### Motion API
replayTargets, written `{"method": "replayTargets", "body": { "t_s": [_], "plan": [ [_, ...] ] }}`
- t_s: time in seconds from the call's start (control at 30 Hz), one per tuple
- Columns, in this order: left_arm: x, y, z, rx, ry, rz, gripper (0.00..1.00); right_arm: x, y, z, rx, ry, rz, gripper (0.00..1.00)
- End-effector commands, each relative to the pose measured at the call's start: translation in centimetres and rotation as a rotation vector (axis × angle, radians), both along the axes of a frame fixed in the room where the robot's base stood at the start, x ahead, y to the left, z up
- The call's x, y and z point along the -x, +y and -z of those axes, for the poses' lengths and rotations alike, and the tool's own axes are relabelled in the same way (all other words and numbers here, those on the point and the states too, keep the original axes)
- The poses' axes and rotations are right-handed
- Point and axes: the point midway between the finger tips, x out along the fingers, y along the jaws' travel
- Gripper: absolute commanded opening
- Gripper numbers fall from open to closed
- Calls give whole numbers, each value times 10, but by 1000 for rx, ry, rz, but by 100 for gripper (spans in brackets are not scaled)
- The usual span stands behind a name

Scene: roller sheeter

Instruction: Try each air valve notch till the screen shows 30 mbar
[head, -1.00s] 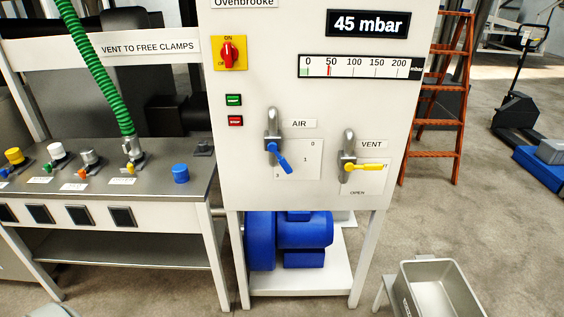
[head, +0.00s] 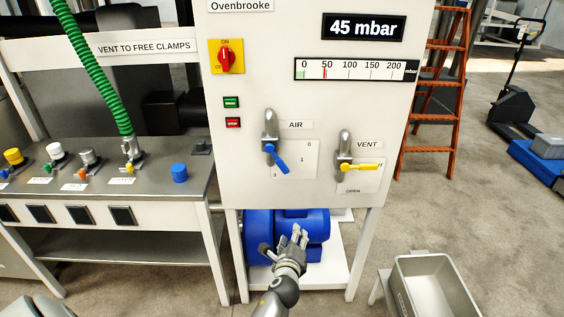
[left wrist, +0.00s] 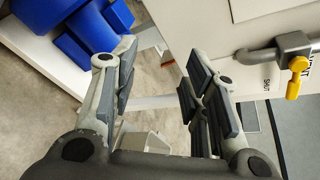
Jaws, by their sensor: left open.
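The screen (head: 363,27) at the top of the white panel reads 45 mbar. The air valve (head: 269,125) has a blue handle (head: 277,158) slanting down to the right. Marks 0, 1 and 3 show on its plate (head: 304,168); the handle tip lies between 1 and 3, and any mark under it is hidden. My left gripper (head: 296,238) is below the panel, in front of the blue motor, apart from the air valve. In the left wrist view it (left wrist: 157,85) is open with nothing between its fingers. My right gripper is not in view.
The vent valve (head: 345,143) with a yellow handle (head: 361,167) is right of the air valve. The gauge (head: 350,70) has a red needle near 50. The blue motor (head: 262,228) sits under the panel. A grey bin (head: 461,275) stands front right; a bench (head: 115,250) stands left.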

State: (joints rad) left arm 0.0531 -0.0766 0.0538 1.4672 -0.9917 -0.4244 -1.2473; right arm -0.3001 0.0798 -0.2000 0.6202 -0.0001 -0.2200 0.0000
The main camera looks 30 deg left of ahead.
Motion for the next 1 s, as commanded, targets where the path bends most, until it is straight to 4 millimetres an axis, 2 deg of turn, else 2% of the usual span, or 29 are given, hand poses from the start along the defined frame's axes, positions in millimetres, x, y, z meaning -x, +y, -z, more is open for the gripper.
{"method": "replayTargets", "body": {
  "t_s": [0.03, 0.1, 0.2, 0.3, 0.47, 0.8, 1.0],
  "plan": [
    [-11, 11, -46, -111, -39, -11, 42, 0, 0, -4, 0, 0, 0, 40],
    [-17, 26, -95, -257, -68, -34, 42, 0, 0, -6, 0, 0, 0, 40],
    [-18, 40, -141, -400, -86, -69, 42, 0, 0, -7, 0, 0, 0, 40],
    [-18, 47, -164, -472, -91, -90, 42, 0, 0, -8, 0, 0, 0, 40],
    [-29, 55, -169, -492, -91, -95, 42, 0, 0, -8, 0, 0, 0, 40],
    [-80, 87, -167, -488, -92, -94, 42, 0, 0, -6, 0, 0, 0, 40],
    [-101, 99, -166, -486, -91, -93, 42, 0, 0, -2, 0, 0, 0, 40]
  ]
}}
